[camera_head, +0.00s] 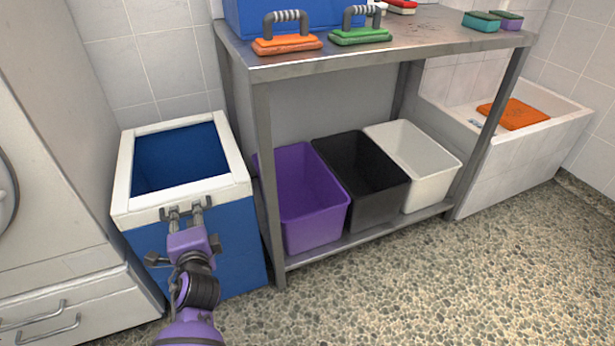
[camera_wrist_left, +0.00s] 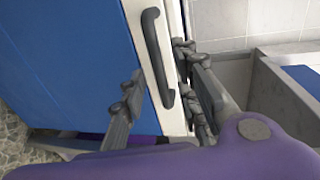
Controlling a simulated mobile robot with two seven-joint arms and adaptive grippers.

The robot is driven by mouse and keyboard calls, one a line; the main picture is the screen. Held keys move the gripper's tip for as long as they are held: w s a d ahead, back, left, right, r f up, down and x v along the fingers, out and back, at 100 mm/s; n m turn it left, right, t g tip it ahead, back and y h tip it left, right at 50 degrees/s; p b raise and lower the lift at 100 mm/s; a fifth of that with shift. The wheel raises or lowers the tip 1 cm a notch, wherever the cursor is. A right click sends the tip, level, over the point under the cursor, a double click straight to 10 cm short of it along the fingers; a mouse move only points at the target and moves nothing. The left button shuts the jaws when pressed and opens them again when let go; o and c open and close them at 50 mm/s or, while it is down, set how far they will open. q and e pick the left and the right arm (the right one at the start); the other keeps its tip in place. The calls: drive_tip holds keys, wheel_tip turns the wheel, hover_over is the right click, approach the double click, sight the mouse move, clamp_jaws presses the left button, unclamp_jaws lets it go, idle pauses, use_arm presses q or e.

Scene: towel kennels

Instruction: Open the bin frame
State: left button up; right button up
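The bin (camera_head: 235,243) is a blue box at the left, with a white frame (camera_head: 133,203) lying flat around its top. Its blue inside shows through the frame's opening. A dark grey handle (camera_head: 164,214) sits on the frame's front side; it also shows in the left wrist view (camera_wrist_left: 152,45). My left gripper (camera_head: 185,213) is at the handle, in front of the bin. In the left wrist view its fingers (camera_wrist_left: 160,92) are spread apart, one on each side of the handle, with gaps visible. My right gripper is not in view.
A metal shelf unit (camera_head: 262,140) stands right of the bin, with purple (camera_head: 318,225), black (camera_head: 372,205) and white (camera_head: 437,188) tubs on its lower shelf. Scrub brushes (camera_head: 287,44) and sponges lie on top. A cabinet (camera_head: 60,190) stands at the left. The floor in front is clear.

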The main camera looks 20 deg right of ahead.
use_arm(q)
drive_tip(key=shift+b+x, duration=0.4)
drive_tip(key=shift+x, duration=1)
clamp_jaws()
